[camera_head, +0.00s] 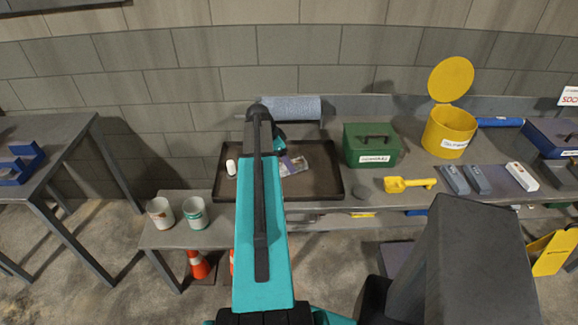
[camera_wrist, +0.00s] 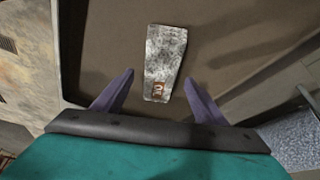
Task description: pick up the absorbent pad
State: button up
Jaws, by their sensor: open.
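A flat, crinkled grey-white piece with a small red label, which looks like the absorbent pad (camera_wrist: 165,52), lies on the dark tray (camera_wrist: 112,40). In the head view the pad (camera_head: 296,164) shows just right of my arm, inside the tray (camera_head: 325,191) on the bench. My gripper (camera_wrist: 159,77) is open, with its two purple fingers apart and nothing held. In the wrist view the pad's labelled end appears between the fingers, and the rest extends beyond the tips. I cannot tell the height gap. In the head view my arm hides most of the gripper and part of the tray.
A small white item (camera_head: 231,167) lies at the tray's left. A grey-blue roll (camera_head: 292,108) sits behind the tray. Two cups (camera_head: 195,213) stand on the lower shelf at left.

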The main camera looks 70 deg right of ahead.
jog(key=shift+x, duration=0.95)
jog(key=c, duration=1.2)
jog(key=shift+r, duration=0.2)
jog(key=shift+r+b, duration=0.85)
jog(key=shift+r, duration=0.6)
jog(key=s+a+b, duration=0.1)
jog(key=s+a, duration=0.1)
jog(key=a, duration=0.1)
jog(key=s+a+r+b, duration=0.1)
jog(key=s+a, duration=0.2)
jog(key=a, duration=0.1)
jog(key=s+a+b, duration=0.2)
jog(key=a, duration=0.2)
jog(key=shift+s+a+r, duration=0.1)
jog(key=shift+s+r, duration=0.05)
jog(key=shift+s, duration=0.1)
jog(key=shift+b, duration=0.85)
jog(key=shift+b, duration=0.35)
